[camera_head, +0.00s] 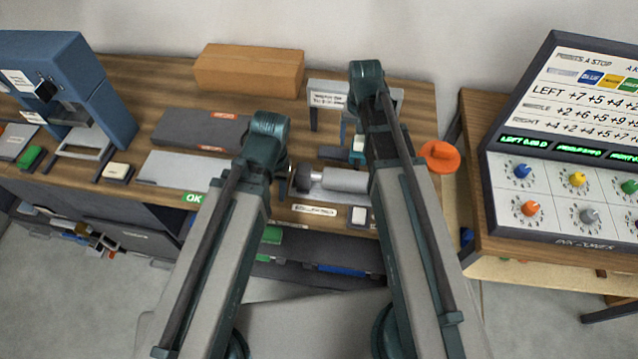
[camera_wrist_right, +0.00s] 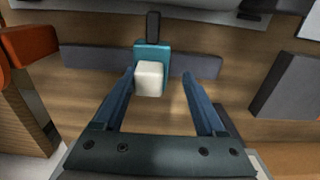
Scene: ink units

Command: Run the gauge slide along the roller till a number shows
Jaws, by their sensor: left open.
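The gauge slide, a teal block with a white cube (camera_wrist_right: 150,78) on it, sits on a dark grey rail (camera_wrist_right: 200,66). In the head view the slide (camera_head: 357,147) shows just left of my right arm. The pale roller (camera_head: 345,180) lies in front of it, partly behind that arm. My right gripper (camera_wrist_right: 158,74) is open, its fingertips to either side of the white cube, with a wider gap on the right. I cannot tell whether the left fingertip touches. My left gripper (camera_head: 284,163) is left of the roller, its fingers mostly hidden by its wrist.
A small sign stand (camera_head: 325,98) rises behind the rail. An orange round thing (camera_head: 438,156) sits at the bench's right edge. A blue machine (camera_head: 75,85) stands at the left and a cardboard box (camera_head: 250,70) at the back. A points panel (camera_head: 570,150) stands at the right.

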